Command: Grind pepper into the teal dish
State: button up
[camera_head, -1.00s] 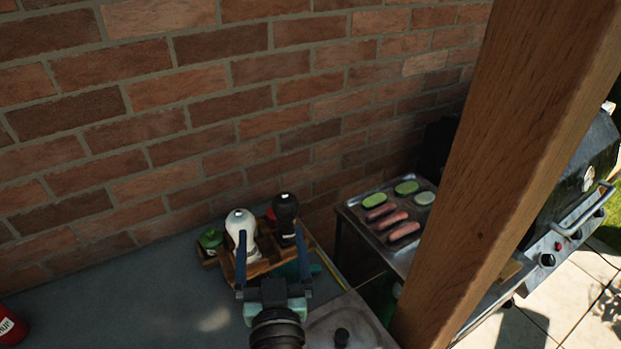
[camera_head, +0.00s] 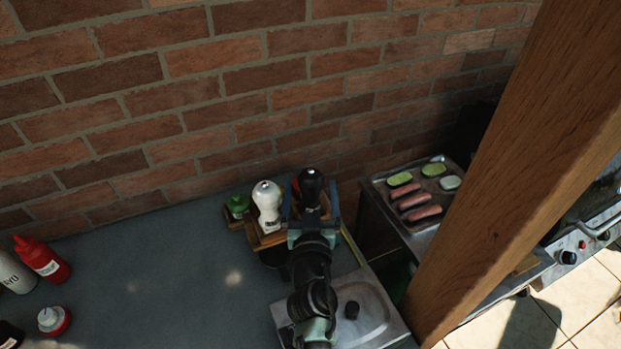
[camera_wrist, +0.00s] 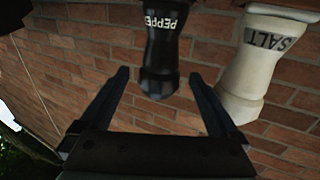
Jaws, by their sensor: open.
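The black pepper mill (camera_head: 311,186) stands upright in a wooden caddy (camera_head: 262,239) by the brick wall. In the wrist view, the mill (camera_wrist: 162,48) with its PEPPER label appears just beyond the fingertips, lined up with the gap between them. My gripper (camera_head: 310,203) is open and empty, one finger to each side of the mill in the head view; contact is not visible. The white salt mill (camera_head: 267,203) stands just left of the pepper mill; it also shows in the wrist view (camera_wrist: 254,62). I cannot make out the teal dish for sure; my arm covers that area.
A green-topped container (camera_head: 238,206) sits at the caddy's left. Red bottles (camera_head: 42,258) and other condiments stand at the far left. A metal lid (camera_head: 372,310) is at right, a food tray (camera_head: 420,200) beyond, and a wooden post (camera_head: 520,170) at right. The middle counter is clear.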

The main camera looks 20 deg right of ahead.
jog(key=shift+x, duration=1.3)
jog(key=c, duration=1.4)
jog(key=shift+f+b, duration=0.15)
jog(key=shift+b, duration=0.35)
